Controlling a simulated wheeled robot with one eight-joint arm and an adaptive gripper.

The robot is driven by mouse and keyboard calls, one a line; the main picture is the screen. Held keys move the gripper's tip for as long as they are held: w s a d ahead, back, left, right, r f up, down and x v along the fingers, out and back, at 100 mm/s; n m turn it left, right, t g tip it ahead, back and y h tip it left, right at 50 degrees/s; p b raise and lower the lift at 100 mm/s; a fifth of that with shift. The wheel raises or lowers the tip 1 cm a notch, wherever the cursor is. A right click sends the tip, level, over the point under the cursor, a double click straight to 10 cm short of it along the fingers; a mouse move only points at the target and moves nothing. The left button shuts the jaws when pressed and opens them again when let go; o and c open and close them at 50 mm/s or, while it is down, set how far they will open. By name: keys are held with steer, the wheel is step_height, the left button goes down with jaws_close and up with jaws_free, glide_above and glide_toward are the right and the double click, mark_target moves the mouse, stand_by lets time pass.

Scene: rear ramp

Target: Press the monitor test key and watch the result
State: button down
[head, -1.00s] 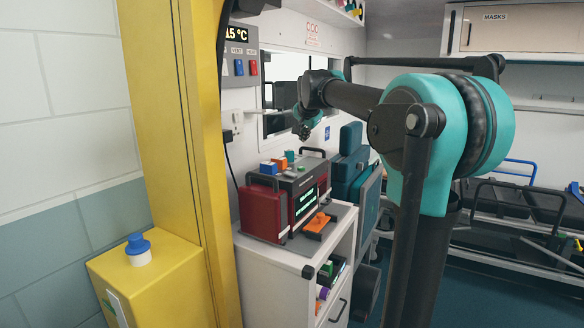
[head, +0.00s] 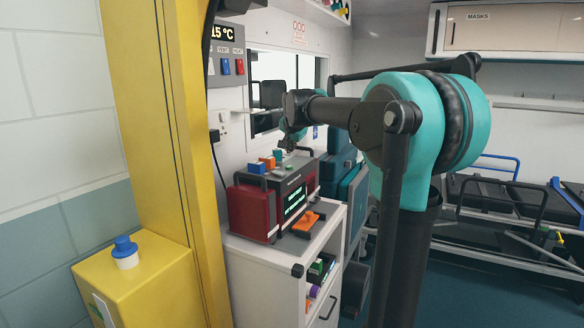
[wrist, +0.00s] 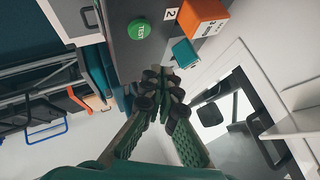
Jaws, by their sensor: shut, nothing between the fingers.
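The monitor (head: 253,210) is a dark unit with red sides and a lit screen with green text (head: 294,205), standing on a white cabinet (head: 268,258). In the wrist view the round green key marked TEST (wrist: 139,28) is on the monitor's grey top. A teal block (wrist: 185,53) and an orange block marked 3 (wrist: 203,17) are beside it. My gripper (head: 288,148) is just above the monitor's top in the head view. In the wrist view its fingertips (wrist: 163,80) are shut and empty, below the TEST key in the picture and apart from it, near the teal block.
An orange item (head: 308,222) lies in front of the screen. A yellow post (head: 160,130) and a yellow box with a blue-capped knob (head: 124,247) stand at left.

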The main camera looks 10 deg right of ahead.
mark_target(290, 167)
steer(key=shift+f, duration=1.75)
steer(key=shift+f, duration=0.1)
steer(key=shift+a+f, duration=0.1)
steer(key=shift+f, duration=0.3)
steer(key=shift+f, duration=0.4)
stand_by(0.7)
steer(key=shift+r, duration=0.8)
steer(key=shift+r, duration=0.15)
steer(key=shift+r, duration=2.4)
